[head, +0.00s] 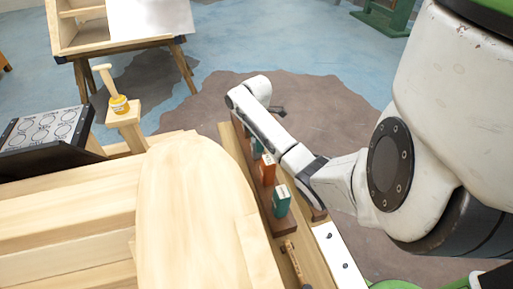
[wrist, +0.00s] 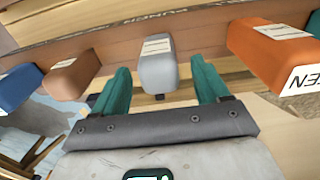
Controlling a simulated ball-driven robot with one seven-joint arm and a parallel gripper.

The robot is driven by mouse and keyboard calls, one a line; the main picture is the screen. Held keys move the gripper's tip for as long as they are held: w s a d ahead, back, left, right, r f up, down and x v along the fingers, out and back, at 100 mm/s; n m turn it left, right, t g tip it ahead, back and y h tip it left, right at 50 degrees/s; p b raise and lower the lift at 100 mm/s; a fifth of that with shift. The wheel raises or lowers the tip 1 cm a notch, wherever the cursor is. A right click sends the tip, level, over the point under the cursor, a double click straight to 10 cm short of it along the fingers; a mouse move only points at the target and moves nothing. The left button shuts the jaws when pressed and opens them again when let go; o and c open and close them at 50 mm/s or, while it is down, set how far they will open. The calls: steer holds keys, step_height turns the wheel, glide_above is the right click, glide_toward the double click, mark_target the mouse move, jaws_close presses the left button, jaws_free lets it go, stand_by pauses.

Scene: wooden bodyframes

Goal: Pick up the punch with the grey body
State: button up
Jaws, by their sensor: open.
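The punch with the grey body (wrist: 157,66) stands out from the wooden rack in the middle of the wrist view, a pale label on its top. My gripper (wrist: 160,74) is open, with one teal finger at each side of the grey punch. A gap shows between the punch and both fingers, so it is not gripped. In the head view my white arm reaches over the rack (head: 283,226) and hides much of its far part. I cannot make out the grey punch or my fingertips clearly there.
Another orange punch (wrist: 268,50) is close to the right finger. A teal punch (head: 281,201) stands on the rack's near part, beside the wooden bench (head: 80,225).

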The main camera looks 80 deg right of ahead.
steer(key=shift+f, duration=1.75)
steer(key=shift+d, duration=0.1)
steer(key=c, duration=1.3)
